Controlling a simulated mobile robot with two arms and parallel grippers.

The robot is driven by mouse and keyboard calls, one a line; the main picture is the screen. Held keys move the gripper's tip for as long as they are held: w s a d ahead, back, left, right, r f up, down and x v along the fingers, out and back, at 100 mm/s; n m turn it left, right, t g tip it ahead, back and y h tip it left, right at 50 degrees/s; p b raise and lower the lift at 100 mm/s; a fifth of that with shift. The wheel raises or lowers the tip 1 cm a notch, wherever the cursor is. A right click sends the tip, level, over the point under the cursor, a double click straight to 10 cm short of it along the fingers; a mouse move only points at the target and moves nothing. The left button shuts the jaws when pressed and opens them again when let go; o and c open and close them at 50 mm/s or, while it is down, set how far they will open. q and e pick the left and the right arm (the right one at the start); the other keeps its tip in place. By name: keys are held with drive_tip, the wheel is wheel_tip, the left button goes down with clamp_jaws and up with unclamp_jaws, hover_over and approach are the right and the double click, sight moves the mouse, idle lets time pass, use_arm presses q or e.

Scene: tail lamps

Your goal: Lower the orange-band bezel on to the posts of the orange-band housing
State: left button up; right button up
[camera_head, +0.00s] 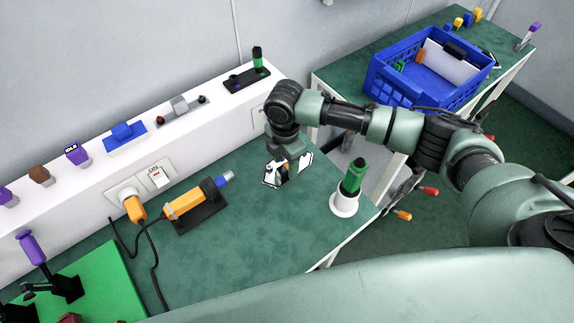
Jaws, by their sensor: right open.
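My right gripper (289,170) is open, pointing down just above or at the green bench top (255,235), near the white ledge. Its two white-and-black fingers stand apart. A small dark patch shows beside the left finger, too small to make out. I cannot pick out the orange-band bezel or the orange-band housing with certainty; either may be hidden behind the gripper or too small to tell. My left gripper is not in view.
A green-and-black item stands in a white round holder (344,204) right of the gripper. An orange tool (188,203) lies on a black stand to the left, near a plug and cable. A blue crate (400,88) is on the back table. The front middle bench is clear.

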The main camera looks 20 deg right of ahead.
drive_tip(key=shift+f, duration=1.25)
clamp_jaws()
drive_tip(key=shift+r, duration=0.1)
